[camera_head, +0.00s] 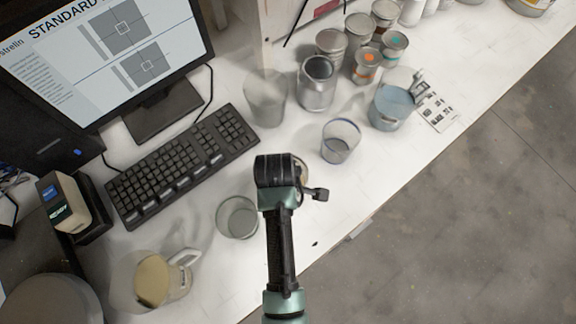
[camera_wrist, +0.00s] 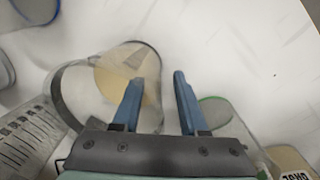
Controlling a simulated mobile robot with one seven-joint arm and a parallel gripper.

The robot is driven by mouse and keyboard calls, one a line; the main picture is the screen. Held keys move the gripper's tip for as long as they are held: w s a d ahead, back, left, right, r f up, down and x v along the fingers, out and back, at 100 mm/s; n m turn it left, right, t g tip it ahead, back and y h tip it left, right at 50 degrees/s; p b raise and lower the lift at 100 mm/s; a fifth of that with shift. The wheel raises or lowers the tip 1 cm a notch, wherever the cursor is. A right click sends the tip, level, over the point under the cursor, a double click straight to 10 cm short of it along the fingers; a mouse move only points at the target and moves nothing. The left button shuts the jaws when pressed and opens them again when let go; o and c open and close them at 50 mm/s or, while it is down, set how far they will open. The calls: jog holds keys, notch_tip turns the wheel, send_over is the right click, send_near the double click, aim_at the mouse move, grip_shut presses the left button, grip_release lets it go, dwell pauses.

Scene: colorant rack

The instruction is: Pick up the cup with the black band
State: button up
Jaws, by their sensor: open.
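In the wrist view, a clear cup with a dark band (camera_wrist: 72,88) lies just beyond my gripper, left of centre, with a pale yellow round area showing inside it. My gripper (camera_wrist: 160,78) is open with its two blue fingers apart. The left finger overlaps the cup's right side in the picture, and the right finger is over bare table to its right. I cannot tell whether a finger touches the cup. In the head view, my wrist hides most of this spot; only a tan sliver (camera_head: 302,168) shows beside it.
A blue-rimmed cup (camera_head: 339,142) stands beyond my wrist, and a clear cup (camera_head: 238,218) stands to its left. In the wrist view, a green-rimmed cup (camera_wrist: 222,108) is close right of the fingers. A pitcher (camera_head: 150,278), keyboard (camera_head: 182,165) and several cans (camera_head: 316,82) surround the area.

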jog(key=shift+f, duration=0.45)
grip_shut()
dwell(1.1)
